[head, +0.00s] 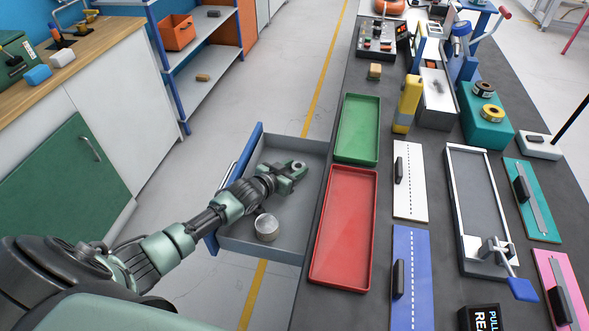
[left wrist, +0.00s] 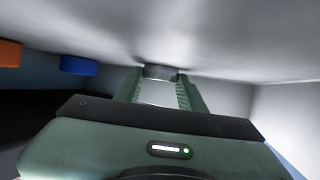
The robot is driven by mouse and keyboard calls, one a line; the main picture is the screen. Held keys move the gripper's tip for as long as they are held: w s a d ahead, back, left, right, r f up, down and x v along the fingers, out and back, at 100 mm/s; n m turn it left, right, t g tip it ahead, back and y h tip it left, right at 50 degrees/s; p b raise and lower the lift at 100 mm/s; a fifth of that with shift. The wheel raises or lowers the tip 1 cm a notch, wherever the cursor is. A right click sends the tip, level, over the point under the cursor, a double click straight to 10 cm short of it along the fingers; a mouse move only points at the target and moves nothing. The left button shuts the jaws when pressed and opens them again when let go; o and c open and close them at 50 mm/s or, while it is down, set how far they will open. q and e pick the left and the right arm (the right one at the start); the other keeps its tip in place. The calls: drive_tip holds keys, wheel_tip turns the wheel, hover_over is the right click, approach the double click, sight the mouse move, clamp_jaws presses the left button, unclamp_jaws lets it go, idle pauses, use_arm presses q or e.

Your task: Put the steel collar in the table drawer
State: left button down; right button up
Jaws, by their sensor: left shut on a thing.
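The steel collar (head: 298,164) is a small grey ring at the tips of my left gripper (head: 294,173). The left gripper is shut on it. In the left wrist view the collar (left wrist: 160,72) sits between the two green fingers. The table drawer (head: 309,200) is grey with a blue front and is pulled out to the left of the table. My left gripper and the collar are over or inside the drawer's far part; their exact height above its floor is hard to tell. My right gripper is out of view.
A round metal tin (head: 266,228) is in the drawer, nearer than the gripper. A green tray (head: 358,130) and a red tray (head: 343,228) lie along the table edge beside the drawer. Clear drawer floor shows around the tin.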

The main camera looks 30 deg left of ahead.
use_arm(q)
drive_tip(key=c, duration=0.8)
unclamp_jaws()
drive_tip(key=shift+c, duration=0.2)
drive_tip(key=shift+s+r, duration=0.1)
drive_tip(key=shift+r, duration=0.05)
drive_tip(key=p+v, duration=0.1)
drive_tip(key=v, duration=0.6)
drive_tip(key=shift+s, duration=0.2)
